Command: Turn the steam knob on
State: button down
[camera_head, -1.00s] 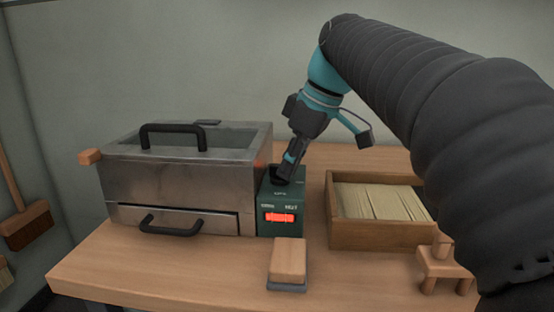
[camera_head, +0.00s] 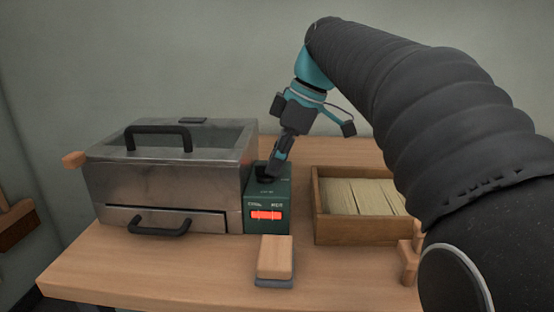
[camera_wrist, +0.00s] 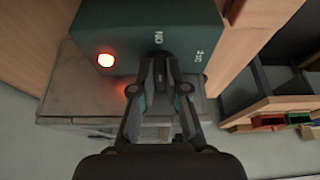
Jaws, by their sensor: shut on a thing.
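The steam knob (camera_head: 263,171) is a dark knob on top of the green control box (camera_head: 283,205), against the right side of the metal steam box (camera_head: 170,182). My gripper (camera_head: 272,172) reaches down from above and is shut on the knob. In the wrist view my gripper (camera_wrist: 158,88) has its two fingers on either side of the knob (camera_wrist: 158,62), which they partly hide. The knob's dark end lines up with the "ON" marking; "OFF" is to the right. A red lamp (camera_wrist: 105,60) glows on the box, and its front has a lit red panel (camera_head: 266,215).
A wooden tray (camera_head: 345,230) of pale strips stands right of the control box. A wooden block with a grey base (camera_head: 274,258) lies in front. A small wooden stand (camera_head: 411,255) is at the right, partly hidden by my arm. The left front of the table (camera_head: 90,270) is clear.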

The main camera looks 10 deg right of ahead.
jog(key=c, duration=1.2)
grip_release()
jog(key=v, duration=1.2)
